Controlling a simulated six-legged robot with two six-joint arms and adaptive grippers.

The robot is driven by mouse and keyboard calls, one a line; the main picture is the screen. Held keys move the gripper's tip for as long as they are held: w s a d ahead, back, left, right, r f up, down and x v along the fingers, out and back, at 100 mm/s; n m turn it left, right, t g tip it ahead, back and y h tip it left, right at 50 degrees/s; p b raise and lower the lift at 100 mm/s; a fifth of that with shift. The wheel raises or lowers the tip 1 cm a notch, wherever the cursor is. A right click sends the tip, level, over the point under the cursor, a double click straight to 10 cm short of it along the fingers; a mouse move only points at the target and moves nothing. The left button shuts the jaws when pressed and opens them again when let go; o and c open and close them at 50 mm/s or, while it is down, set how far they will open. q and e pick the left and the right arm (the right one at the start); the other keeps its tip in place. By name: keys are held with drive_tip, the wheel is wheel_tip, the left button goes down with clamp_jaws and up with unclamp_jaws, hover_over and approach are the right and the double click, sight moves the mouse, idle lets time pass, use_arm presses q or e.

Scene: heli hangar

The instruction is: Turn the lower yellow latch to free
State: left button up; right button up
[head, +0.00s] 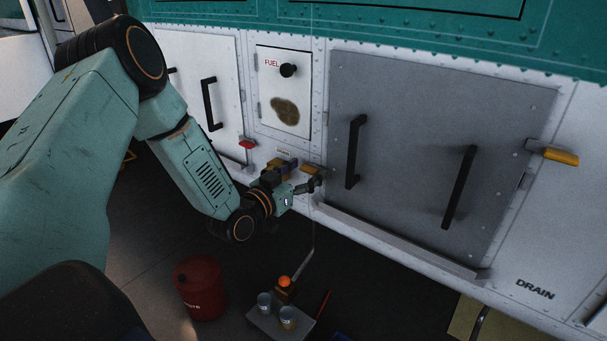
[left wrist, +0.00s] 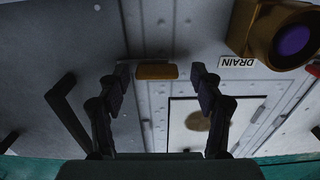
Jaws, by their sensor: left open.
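The lower yellow latch (head: 312,183) is at the lower left edge of the large grey panel (head: 415,125), partly hidden by my left gripper. In the left wrist view the latch (left wrist: 157,71) is a short yellow bar lying across the picture. My left gripper (head: 305,188) is open in front of it. Its two fingertips stand on either side of the latch, with a gap on each side. I cannot tell whether the fingertips reach its depth. Another yellow latch (head: 558,156) is at the panel's right edge. My right gripper is not in view.
A brass drain fitting (left wrist: 280,35) with a purple centre is close to the gripper. Black handles (head: 355,150) and (head: 460,187) stick out of the grey panel. A red latch (head: 247,144) is to the left. Below are a red drum (head: 200,288) and a tray (head: 265,322) with cups.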

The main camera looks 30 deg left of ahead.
use_arm(q)
drive_tip(key=shift+d+r, duration=0.1)
drive_tip(key=shift+d, duration=0.25)
drive_tip(key=shift+a, duration=0.35)
drive_tip(key=c, duration=0.4)
drive_tip(key=shift+d, duration=0.25)
drive_tip(key=c, duration=0.4)
drive_tip(key=shift+a, duration=0.15)
drive_tip(key=c, duration=0.3)
drive_tip(key=shift+c, duration=0.2)
